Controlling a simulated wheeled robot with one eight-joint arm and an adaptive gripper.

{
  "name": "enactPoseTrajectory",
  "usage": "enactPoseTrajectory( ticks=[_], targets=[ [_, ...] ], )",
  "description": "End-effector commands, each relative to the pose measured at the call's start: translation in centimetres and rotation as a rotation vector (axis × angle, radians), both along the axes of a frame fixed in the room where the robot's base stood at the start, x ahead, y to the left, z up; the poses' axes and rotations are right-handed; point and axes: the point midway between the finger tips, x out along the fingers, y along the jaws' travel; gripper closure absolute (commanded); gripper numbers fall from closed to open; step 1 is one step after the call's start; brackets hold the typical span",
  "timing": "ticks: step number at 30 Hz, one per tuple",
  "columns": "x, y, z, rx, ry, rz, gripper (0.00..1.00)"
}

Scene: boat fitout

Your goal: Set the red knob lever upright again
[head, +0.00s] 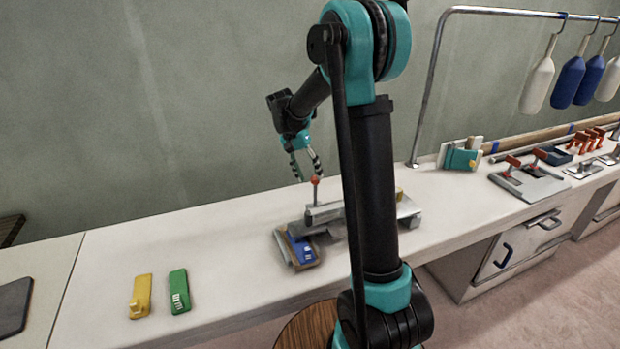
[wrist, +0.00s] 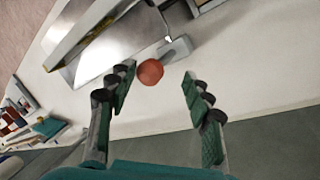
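The red knob lever (head: 315,181) stands at the back of a grey metal fixture on the white bench. Its thin stem looks near vertical in the head view; any lean toward or away from that camera I cannot tell. My gripper (head: 307,172) is above the bench at the knob, fingers pointing down. In the wrist view, my gripper (wrist: 158,90) is open, with a wide gap between its fingertips. The red knob (wrist: 150,72) shows just beyond the gap, nearer the left finger. I cannot tell whether they touch. The stem's foot is partly hidden.
A blue block (head: 301,248) sits in a tray at the fixture's front left. A yellow block (head: 140,296) and a green block (head: 179,291) lie further left. My arm hides part of the fixture. Orange-handled levers (head: 513,161) and hanging bottles (head: 569,81) are at right.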

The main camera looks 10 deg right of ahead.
Motion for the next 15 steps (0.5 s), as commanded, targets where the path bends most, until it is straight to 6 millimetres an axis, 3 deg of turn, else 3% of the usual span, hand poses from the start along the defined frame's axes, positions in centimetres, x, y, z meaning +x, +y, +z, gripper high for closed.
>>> enactPoseTrajectory(
  ticks=[9,15],
  targets=[
    [0.9,2.0,6.1,0.001,0.000,0.002,0.50],
    [1.4,2.9,8.7,0.001,0.000,0.001,0.50]
  ],
)
